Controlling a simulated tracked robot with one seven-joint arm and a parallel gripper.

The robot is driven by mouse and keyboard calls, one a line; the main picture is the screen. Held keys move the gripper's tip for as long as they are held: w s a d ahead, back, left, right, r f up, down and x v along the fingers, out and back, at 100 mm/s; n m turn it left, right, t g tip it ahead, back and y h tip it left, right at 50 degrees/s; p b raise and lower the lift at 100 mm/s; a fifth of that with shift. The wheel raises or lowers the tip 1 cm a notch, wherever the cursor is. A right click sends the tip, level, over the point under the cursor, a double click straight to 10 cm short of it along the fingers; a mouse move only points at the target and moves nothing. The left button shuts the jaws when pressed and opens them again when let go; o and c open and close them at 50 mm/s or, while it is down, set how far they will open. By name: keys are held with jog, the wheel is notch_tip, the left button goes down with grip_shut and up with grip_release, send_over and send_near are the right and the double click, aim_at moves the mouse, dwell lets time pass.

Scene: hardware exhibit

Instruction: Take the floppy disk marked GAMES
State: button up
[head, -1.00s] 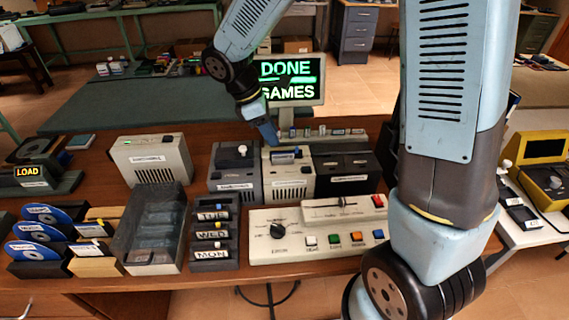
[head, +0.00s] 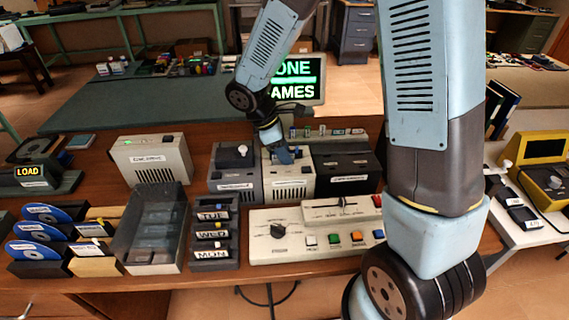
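My gripper (head: 284,157) is low over the top of the cream drive unit (head: 292,186), pointing down at its slot area. Its fingers are too small and dark to tell whether they are open or shut. No floppy disk with a readable GAMES label shows; the gripper hides the slot where a dark blue item stood a moment ago. The screen (head: 300,80) behind shows green text, partly covered by my arm, reading "ONE" and "AMES".
A grey unit (head: 235,178) and a black unit (head: 345,172) flank the cream one. In front are a control panel (head: 290,252) and a TUE/WED/MON stack (head: 213,235). A clear-lidded box (head: 157,215) and blue discs (head: 42,232) stand left.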

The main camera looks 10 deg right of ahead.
grip_shut()
jog(key=shift+r, duration=0.1)
dwell(0.4)
